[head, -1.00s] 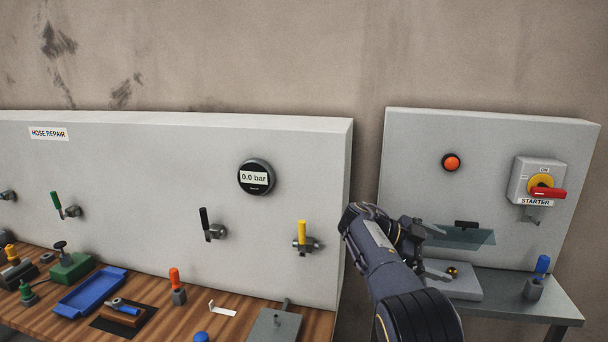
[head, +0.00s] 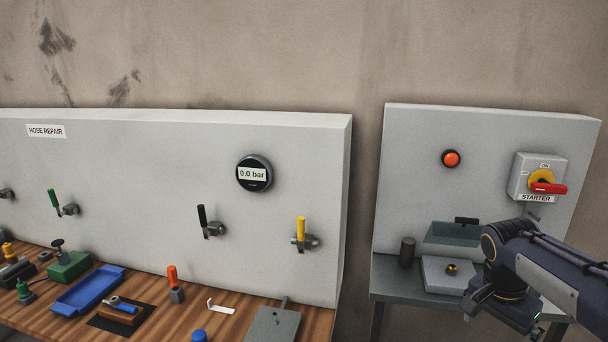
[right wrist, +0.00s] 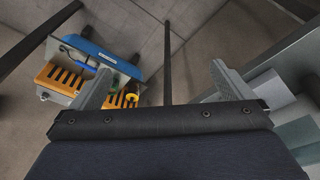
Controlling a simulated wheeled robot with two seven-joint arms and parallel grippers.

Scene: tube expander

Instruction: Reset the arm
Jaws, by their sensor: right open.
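My right arm (head: 545,270) comes in from the right edge in the head view. It bends downward in front of the small grey table below the starter panel (head: 410,150). Its fingertips cannot be made out there. In the right wrist view my right gripper (right wrist: 161,70) has its two grey fingers wide apart, with nothing between them, above the floor. My left gripper is not in view.
The grey table (head: 390,288) bears a dark cylinder (head: 407,252) and a grey block with a brass knob (head: 452,268). Left is the hose repair bench (head: 235,325) with tools. An orange and blue rack (right wrist: 90,75) stands below the gripper.

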